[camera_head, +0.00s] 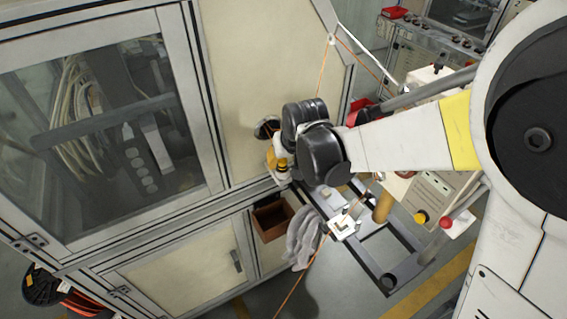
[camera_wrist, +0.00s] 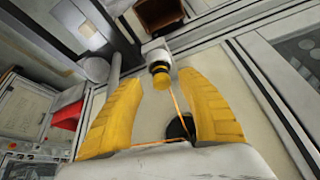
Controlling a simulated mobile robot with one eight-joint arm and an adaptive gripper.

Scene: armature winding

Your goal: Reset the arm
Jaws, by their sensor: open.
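My arm reaches from the right side of the head view to the cabinet front, with its dark wrist joints bent in the middle. My gripper (camera_head: 273,160) is mostly hidden there behind the wrist, with a bit of yellow finger showing. In the wrist view my gripper (camera_wrist: 163,80) has its two yellow fingers spread wide. A yellow and black knob-like tip (camera_wrist: 160,73) stands beyond and between the fingers, and I see no finger touching it. A copper wire (camera_wrist: 177,100) runs between the fingers, close to the palm.
The cabinet (camera_head: 236,75) with its window fills the left. A brown open box (camera_head: 270,222) and grey cloth (camera_head: 302,240) are below my wrist. A metal frame (camera_head: 385,245) stands on the floor, with copper wire crossing it. A red button (camera_head: 446,222) is at right.

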